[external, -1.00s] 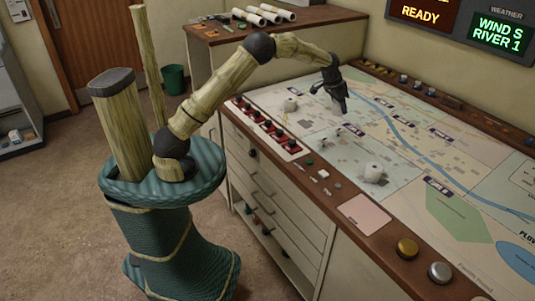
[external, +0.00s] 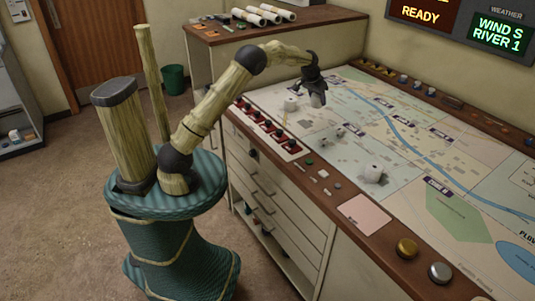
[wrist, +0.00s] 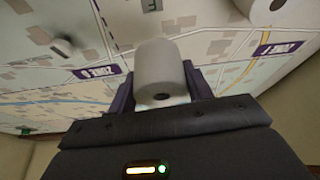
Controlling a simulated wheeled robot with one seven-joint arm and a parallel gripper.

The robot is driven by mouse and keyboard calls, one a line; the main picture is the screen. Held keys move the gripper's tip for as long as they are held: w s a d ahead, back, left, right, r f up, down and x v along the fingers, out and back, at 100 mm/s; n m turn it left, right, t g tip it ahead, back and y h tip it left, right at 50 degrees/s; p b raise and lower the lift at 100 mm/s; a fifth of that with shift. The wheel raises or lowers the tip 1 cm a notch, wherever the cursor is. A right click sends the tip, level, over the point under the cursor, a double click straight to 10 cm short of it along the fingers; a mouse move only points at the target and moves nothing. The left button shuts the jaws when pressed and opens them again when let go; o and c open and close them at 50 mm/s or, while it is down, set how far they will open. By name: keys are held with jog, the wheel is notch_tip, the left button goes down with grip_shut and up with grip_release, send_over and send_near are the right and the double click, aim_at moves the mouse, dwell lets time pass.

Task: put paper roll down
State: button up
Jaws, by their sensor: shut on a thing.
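A pale paper roll (wrist: 160,72) is held between the purple fingers of my gripper (wrist: 158,98) in the wrist view, with the dark hole in its end facing the camera. In the external view my dark gripper (external: 314,80) is over the far left part of the map, shut on the paper roll (external: 318,100). The roll hangs below the fingers. I cannot tell whether its lower end touches the map (external: 410,160).
A small pale object (external: 290,104) sits left of my gripper. Red-switch panels (external: 265,127) line the left edge. Several white tubes (external: 264,14) lie on the back cabinet.

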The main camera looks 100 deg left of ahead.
jog(key=shift+f, duration=1.15)
jog(key=shift+f, duration=2.5)
jog(key=shift+f, duration=0.1)
jog(key=shift+f, duration=0.1)
jog(key=o, duration=1)
